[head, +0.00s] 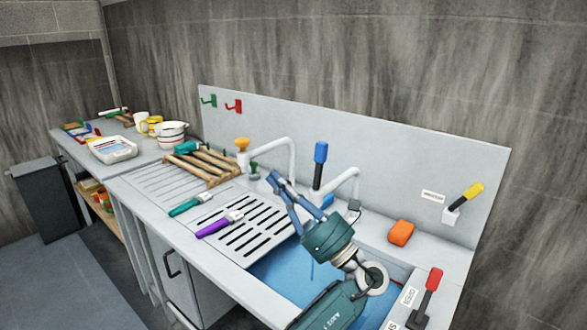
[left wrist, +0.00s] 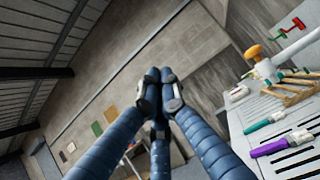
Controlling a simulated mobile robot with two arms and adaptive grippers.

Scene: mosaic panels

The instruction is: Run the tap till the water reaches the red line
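The sink basin (head: 275,262) holds a blue surface that looks like water, partly covered by my arm. A white curved tap (head: 345,178) stands behind the basin, and a second white tap (head: 288,148) is further left. A blue-handled lever (head: 320,155) stands upright between them. My left gripper (head: 276,183) is above the basin's left side, in front of the taps and apart from the lever. In the left wrist view its blue fingers (left wrist: 158,78) meet at the tips with nothing visible between them. My right gripper is out of view.
A yellow-handled lever (head: 466,200) is on the right of the back panel, and a red-handled lever (head: 430,290) is at front right. An orange sponge (head: 401,232) lies behind the basin. Purple (head: 215,226) and green (head: 187,206) brushes lie on the drainer. Bowls (head: 171,134) stand far left.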

